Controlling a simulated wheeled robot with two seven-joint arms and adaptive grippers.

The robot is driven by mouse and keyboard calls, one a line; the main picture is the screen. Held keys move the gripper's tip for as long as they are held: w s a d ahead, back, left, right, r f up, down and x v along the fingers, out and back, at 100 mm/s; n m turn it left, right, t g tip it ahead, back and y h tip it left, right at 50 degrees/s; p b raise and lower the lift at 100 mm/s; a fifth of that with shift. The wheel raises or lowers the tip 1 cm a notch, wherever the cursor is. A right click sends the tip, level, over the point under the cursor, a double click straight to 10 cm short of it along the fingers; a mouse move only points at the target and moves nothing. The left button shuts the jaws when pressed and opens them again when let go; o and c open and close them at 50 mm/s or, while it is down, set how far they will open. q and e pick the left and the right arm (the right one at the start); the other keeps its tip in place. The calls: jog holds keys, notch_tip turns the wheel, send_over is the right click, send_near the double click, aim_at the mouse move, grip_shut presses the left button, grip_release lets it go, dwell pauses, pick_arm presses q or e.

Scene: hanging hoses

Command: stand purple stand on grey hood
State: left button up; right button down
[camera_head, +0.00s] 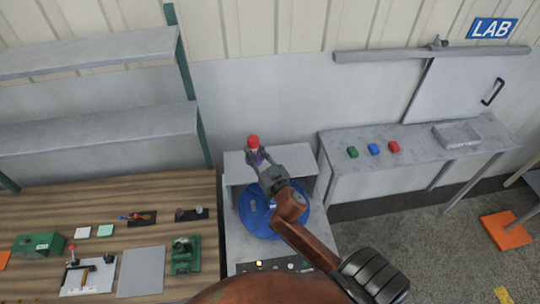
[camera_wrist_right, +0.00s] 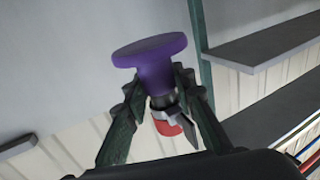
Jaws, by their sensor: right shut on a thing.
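The purple stand (camera_wrist_right: 152,55) has a wide round foot and a narrower stem. My right gripper (camera_wrist_right: 158,85) is shut on its stem. A grey and red piece (camera_wrist_right: 168,125) shows at the stem's end away from the foot. In the head view the red top (camera_head: 253,141) points up, with a little purple showing below it at my right gripper (camera_head: 258,160). The grey hood (camera_head: 298,156) is a box with a flat top, behind and partly hidden by my gripper. The stand overlaps the hood's top in the picture; whether they touch cannot be told. My left gripper is out of view.
A blue disc (camera_head: 256,222) lies in front of the hood. A wooden bench (camera_head: 30,204) with tools is at left, below grey shelves (camera_head: 100,128). A grey side table (camera_head: 425,140) with green, blue and red blocks and a tray is at right. The visible hood top looks clear.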

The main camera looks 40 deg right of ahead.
jog(key=w+d+f, duration=0.1)
jog(key=d+f, duration=0.1)
jog(key=d, duration=0.1)
jog(key=w+d+f, duration=0.1)
jog(key=d+f, duration=0.2)
jog(key=w+d+f, duration=0.1)
jog(key=d+f, duration=0.2)
jog(key=shift+w+d, duration=0.4)
jog(key=shift+w+d+f+b, duration=0.15)
jog(key=shift+f+b, duration=0.25)
jog(key=shift+f, duration=1.4)
jog(key=shift+d+f, duration=0.1)
jog(key=shift+f, duration=0.05)
jog(key=c, duration=1.6)
grip_release()
jog(key=shift+s, duration=0.2)
jog(key=s+a+b, duration=0.1)
jog(key=s, duration=1)
jog(key=shift+s+a, duration=0.35)
jog(key=shift+a, duration=0.05)
